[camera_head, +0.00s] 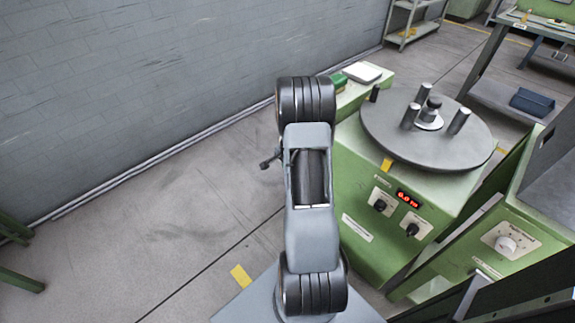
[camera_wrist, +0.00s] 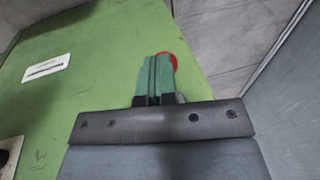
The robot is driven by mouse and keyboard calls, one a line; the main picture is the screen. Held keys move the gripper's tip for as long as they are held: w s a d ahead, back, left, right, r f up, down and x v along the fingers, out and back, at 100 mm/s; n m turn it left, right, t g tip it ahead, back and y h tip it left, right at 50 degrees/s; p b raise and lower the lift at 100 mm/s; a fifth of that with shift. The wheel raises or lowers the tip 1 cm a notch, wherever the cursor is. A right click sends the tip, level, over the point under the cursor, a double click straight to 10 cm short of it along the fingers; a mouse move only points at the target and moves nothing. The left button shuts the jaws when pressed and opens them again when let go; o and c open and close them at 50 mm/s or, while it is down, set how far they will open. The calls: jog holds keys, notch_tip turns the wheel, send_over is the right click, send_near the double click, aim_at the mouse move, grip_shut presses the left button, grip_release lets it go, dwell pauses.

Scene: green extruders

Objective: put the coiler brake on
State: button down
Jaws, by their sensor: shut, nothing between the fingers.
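The coiler is a green cabinet (camera_head: 365,255) with a round grey turntable (camera_head: 375,130) on top, right of my arm in the head view. Its front has two dark knobs, a lit red display (camera_head: 408,197) and a white label (camera_head: 357,228). My gripper (camera_wrist: 157,58) shows in the wrist view, its two greenish fingers shut together and empty. They point over the green panel (camera_wrist: 95,55). A red round part (camera_wrist: 171,62) shows partly behind the fingertips; I cannot tell whether they touch it. My arm hides the coiler's left side in the head view, and no part is clearly the brake.
A second green cabinet (camera_head: 490,265) with a knob stands close on the right. A grey wall (camera_head: 180,90) runs along the left, with open floor (camera_head: 165,225) before it. A bench and shelf stand at the back right. Upright pegs stand on the turntable.

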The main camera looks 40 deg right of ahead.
jog(key=shift+s+a+f, duration=0.2)
jog(key=shift+a+f, duration=0.1)
jog(key=shift+f, duration=0.05)
jog(key=s+a+r+p, duration=0.2)
jog(key=a+r+p, duration=0.2)
jog(key=a+r, duration=0.3)
jog(key=v, duration=0.5)
jog(key=shift+w+p, duration=0.25)
jog(key=shift+p, duration=0.1)
jog(key=shift+d, duration=0.1)
jog(key=s+a+r+n+p, duration=0.3)
jog(key=a+r+n, duration=0.3)
jog(key=r, duration=0.3)
jog(key=s+a+r+n+p, duration=0.3)
jog(key=a+r+n+p, duration=0.1)
jog(key=a+r, duration=0.3)
jog(key=s+a+r+n+t+y+p, duration=0.1)
jog(key=s+a+r+n+p, duration=0.3)
jog(key=a+r+n, duration=0.3)
notch_tip(320, 180, up, 5)
jog(key=shift+n, duration=0.3)
jog(key=shift+s+a, duration=0.15)
